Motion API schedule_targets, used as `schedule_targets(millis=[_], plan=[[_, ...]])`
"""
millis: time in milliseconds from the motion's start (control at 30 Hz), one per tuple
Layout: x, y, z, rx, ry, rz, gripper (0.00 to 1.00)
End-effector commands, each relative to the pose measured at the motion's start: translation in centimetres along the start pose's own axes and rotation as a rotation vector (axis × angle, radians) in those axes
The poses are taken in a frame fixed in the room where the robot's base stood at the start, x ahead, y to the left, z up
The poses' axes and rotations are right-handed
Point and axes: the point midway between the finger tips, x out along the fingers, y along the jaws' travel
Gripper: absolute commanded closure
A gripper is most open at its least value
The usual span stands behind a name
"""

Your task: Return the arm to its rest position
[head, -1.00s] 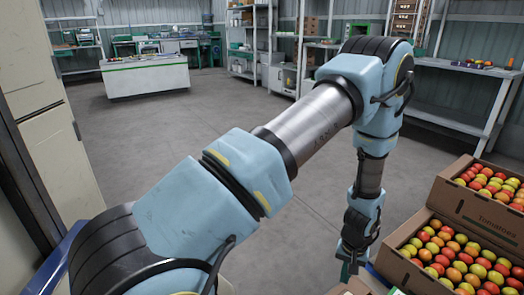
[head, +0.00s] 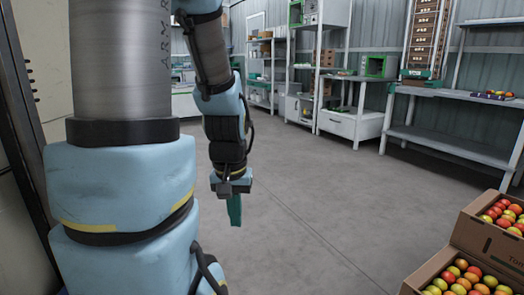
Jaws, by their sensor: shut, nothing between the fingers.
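My arm stands upright on the left of the head view, its forearm bent over and hanging down. My gripper (head: 235,212) points down at the end of it, with green fingers. The fingers are together and nothing shows between them. It hangs in front of open grey floor, well to the left of the tomato boxes and touching nothing that I can see. Part of the forearm is hidden behind the thick upper arm.
Cardboard boxes of red and yellow tomatoes (head: 446,278) stand at the lower right. A metal bench (head: 440,143) and shelving (head: 352,122) line the back wall. A beige cabinet (head: 30,60) stands close on the left. The middle floor is clear.

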Motion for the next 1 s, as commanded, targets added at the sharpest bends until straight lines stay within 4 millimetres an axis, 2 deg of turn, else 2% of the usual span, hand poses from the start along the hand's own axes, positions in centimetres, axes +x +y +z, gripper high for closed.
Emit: schedule_targets(millis=[33,100,367,700,833,1000], plan=[[-0.7,-0.9,0.8,-0.019,0.008,-0.003,1.0],[-2.7,-0.7,0.3,-0.01,0.004,-0.002,1.0],[-7.9,-0.6,-0.4,-0.01,0.004,-0.002,1.0],[-18.1,-0.5,-1.9,-0.01,0.004,-0.002,1.0],[-20.9,-0.5,-2.2,-0.01,0.004,-0.002,1.0],[-22.4,-0.5,-2.5,-0.009,0.003,-0.002,1.0]])
